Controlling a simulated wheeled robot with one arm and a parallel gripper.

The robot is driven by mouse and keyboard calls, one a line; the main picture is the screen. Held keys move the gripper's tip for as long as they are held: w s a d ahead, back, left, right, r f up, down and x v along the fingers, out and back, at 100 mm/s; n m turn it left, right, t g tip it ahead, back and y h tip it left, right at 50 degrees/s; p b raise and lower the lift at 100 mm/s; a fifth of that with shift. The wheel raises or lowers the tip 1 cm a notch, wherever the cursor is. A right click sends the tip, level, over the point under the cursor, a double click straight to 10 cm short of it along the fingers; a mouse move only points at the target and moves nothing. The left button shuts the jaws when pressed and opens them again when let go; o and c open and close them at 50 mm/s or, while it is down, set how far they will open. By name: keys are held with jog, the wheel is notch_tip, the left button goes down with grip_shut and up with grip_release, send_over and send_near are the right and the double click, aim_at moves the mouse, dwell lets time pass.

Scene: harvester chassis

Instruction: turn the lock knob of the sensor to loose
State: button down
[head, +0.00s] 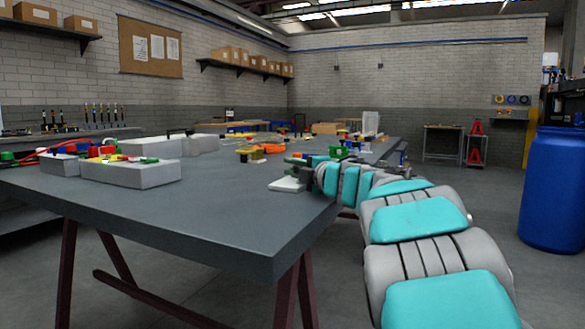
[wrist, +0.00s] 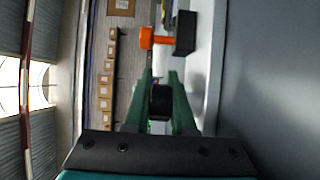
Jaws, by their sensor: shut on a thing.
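In the wrist view the two green fingers of my gripper (wrist: 161,80) stand on either side of a dark, rounded knob (wrist: 160,102) and are shut on it. I cannot tell from its look whether this is the sensor's lock knob or how far it is turned. Beyond the fingertips are an orange knob-shaped part (wrist: 152,39) and a black block (wrist: 185,33), beside a pale body. In the head view my gripper (head: 303,161) is at the table's right edge, above a white block (head: 287,184). The knob is too small to make out there.
The grey table (head: 215,205) bears pale housings (head: 130,172) with coloured parts at the left. An orange part (head: 258,151) and other coloured parts lie farther back. A blue barrel (head: 553,190) stands at the far right. The table's near middle is bare.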

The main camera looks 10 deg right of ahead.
aim_at(287, 183)
jog(key=shift+r+n+y+p, duration=0.1)
jog(key=shift+n+y+p, duration=0.2)
jog(key=shift+y+p, duration=0.15)
jog(key=n+g+y+p, duration=0.2)
jog(key=p, duration=0.1)
jog(key=shift+s+a+r+y, duration=0.1)
jog(key=shift+a+y, duration=0.05)
jog(key=shift+y, duration=0.1)
jog(key=n+g+y+p, duration=0.1)
jog(key=g+y+p, duration=0.1)
jog(key=n+y+p, duration=0.1)
jog(key=shift+s+a+n+g, duration=0.25)
jog(key=shift+a+n+g, duration=0.05)
jog(key=shift+g, duration=0.1)
jog(key=shift+s+a+f+n+g+y+p, duration=0.1)
jog(key=shift+s+n+g+y+p, duration=0.05)
jog(key=shift+n+g+y+p, duration=0.7)
jog(key=shift+s+a+f+n+g+y+p, duration=0.15)
jog(key=shift+n+g+y+p, duration=0.35)
jog(key=shift+g, duration=0.65)
jog(key=shift+s+a+n+g+y+p, duration=0.15)
jog(key=shift+n+g+y+p, duration=0.3)
jog(key=shift+n+g, duration=0.5)
jog(key=shift+s+n+g+p, duration=0.3)
jog(key=shift+n+g, duration=0.2)
jog(key=shift+g, duration=0.45)
jog(key=shift+s+n+g+y, duration=0.15)
jog(key=shift+n+g+y, duration=0.15)
jog(key=shift+n+g, duration=0.5)
